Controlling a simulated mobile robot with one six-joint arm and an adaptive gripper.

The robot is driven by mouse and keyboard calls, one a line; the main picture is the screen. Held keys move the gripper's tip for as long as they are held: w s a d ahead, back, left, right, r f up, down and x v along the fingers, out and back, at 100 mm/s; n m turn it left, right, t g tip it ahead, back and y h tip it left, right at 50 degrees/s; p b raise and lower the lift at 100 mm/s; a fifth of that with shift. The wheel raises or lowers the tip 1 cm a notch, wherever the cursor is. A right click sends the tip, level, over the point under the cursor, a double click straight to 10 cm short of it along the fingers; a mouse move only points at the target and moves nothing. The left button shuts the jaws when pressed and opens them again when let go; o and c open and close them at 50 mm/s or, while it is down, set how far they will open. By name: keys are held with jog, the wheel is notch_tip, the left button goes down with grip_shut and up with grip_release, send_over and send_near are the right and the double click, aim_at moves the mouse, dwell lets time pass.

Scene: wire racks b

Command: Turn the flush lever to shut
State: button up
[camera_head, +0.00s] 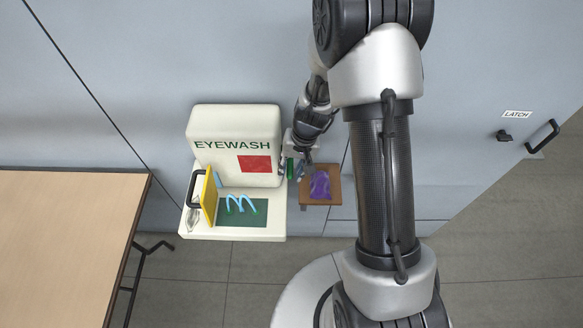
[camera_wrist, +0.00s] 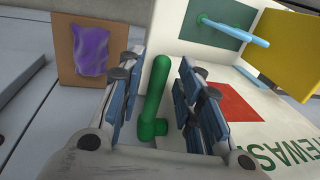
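The cream eyewash unit (camera_head: 235,128) hangs on the grey-blue wall, and its side fills much of the wrist view (camera_wrist: 160,73). The green flush lever (camera_head: 290,168) is on its right side. My gripper (camera_wrist: 163,100) is open, with one finger on each side of the lever. I cannot tell whether either finger touches it. In the head view my gripper (camera_head: 298,168) is beside the unit's right side.
A small brown shelf (camera_head: 333,197) with a purple item (camera_head: 320,185) is just right of the unit. A yellow panel (camera_head: 209,195) and blue nozzles (camera_head: 241,203) stand over the basin. A wooden table (camera_head: 65,250) is at left; a latch and handle (camera_head: 542,136) are far right.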

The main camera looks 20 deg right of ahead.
grip_shut()
jog(key=shift+w+f, duration=0.1)
dwell(0.5)
